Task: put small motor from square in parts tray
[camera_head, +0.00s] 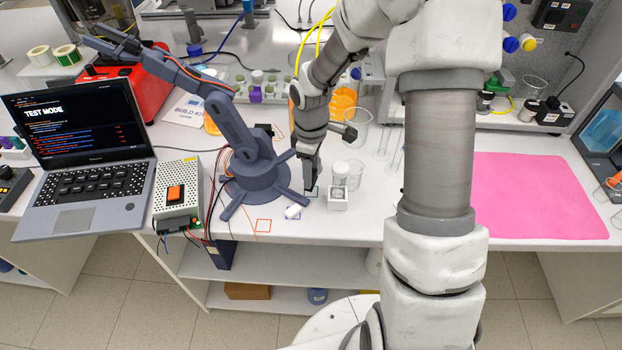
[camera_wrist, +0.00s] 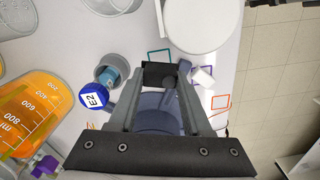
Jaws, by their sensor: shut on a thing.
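My gripper (camera_head: 311,190) points down at the bench beside the blue-grey desktop arm. In the wrist view its fingers (camera_wrist: 160,78) are shut on a small dark block, which I take to be the small motor (camera_wrist: 156,73). The fingers hide much of it. A teal square outline (camera_wrist: 158,52) lies just beyond the fingertips; whether the motor touches the bench there, I cannot tell. A small white piece (camera_head: 292,211) lies at the blue-purple square to the left. I cannot tell which thing is the parts tray.
The desktop arm (camera_head: 252,165) stands close on the left. A small white box (camera_head: 338,200) and clear glassware (camera_head: 357,125) are close on the right. A blue-capped vial marked E2 (camera_wrist: 94,97) and an orange beaker (camera_wrist: 35,112) are near. A pink mat (camera_head: 540,195) lies clear far right.

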